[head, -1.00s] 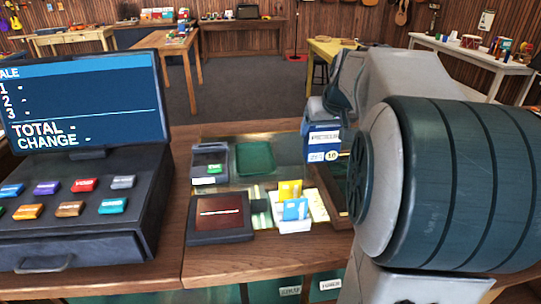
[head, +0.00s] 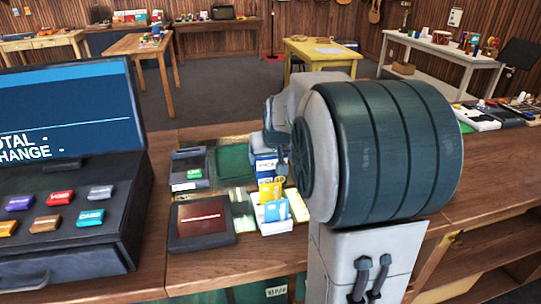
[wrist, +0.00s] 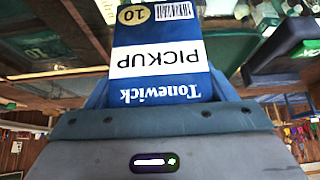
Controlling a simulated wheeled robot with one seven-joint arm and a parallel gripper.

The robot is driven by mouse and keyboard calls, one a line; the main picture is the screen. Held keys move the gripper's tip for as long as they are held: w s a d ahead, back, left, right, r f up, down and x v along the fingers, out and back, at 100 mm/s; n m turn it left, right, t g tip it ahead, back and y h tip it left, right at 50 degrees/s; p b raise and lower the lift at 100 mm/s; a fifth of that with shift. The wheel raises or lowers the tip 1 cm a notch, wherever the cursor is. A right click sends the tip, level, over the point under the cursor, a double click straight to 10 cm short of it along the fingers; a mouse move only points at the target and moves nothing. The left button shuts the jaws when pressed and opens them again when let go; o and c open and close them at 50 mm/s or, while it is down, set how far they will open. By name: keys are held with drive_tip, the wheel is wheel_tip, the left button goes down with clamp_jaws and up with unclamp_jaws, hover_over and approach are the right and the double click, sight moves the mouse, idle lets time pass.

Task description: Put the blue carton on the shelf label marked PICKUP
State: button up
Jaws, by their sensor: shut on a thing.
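The blue carton (head: 265,168) is partly hidden behind my arm and a card holder in the head view. In the head view my gripper (head: 268,140) is mostly hidden by my arm, over the counter. A small pale shelf label (head: 276,291) shows low on the counter front; its text is too small to read.
On the counter, a till (head: 70,190) stands at left. A card holder (head: 275,212), a dark brown pad (head: 201,222), a card reader (head: 188,170) and a green tray (head: 236,160) crowd near the carton. Open wooden shelves (head: 480,265) are at lower right.

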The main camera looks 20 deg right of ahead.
drive_tip(key=shift+f, duration=0.25)
drive_tip(key=o, duration=1.1)
drive_tip(key=shift+r, duration=0.1)
drive_tip(key=shift+c, duration=0.2)
drive_tip(key=shift+r, duration=0.15)
